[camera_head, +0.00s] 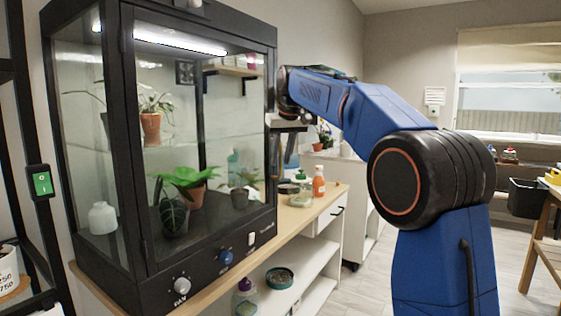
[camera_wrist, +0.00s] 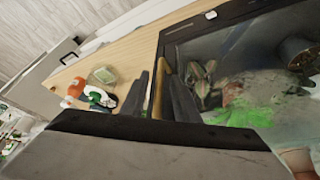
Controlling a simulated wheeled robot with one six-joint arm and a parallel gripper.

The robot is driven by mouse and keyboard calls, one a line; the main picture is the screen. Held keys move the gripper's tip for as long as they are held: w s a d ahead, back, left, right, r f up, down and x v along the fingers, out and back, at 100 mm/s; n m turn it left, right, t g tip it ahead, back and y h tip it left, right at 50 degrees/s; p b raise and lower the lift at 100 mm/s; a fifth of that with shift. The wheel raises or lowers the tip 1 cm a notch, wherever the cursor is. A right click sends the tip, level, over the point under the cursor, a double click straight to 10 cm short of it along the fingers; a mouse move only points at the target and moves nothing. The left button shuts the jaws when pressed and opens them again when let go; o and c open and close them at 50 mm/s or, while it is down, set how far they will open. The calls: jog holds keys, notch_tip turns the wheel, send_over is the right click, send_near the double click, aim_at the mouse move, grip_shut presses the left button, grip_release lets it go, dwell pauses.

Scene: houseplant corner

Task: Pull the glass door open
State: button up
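The glass door (camera_head: 222,140) is the front of a black-framed plant cabinet (camera_head: 90,268) and looks closed in the head view. Plants show through its glass. In the wrist view my gripper (camera_wrist: 160,95) has two dark fingers standing a little apart beside the black frame.
The cabinet stands on a wooden bench top (camera_head: 306,212). An orange bottle (camera_head: 319,181) and small jars stand on it, right of the cabinet. Knobs (camera_head: 182,285) line the cabinet's lower front. A wooden stand (camera_head: 545,222) is at the far right. Open floor lies behind my arm.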

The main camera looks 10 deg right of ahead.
jog(key=shift+x, duration=0.8)
jog(key=shift+c, duration=0.3)
grip_shut()
jog(key=shift+s+d, duration=0.1)
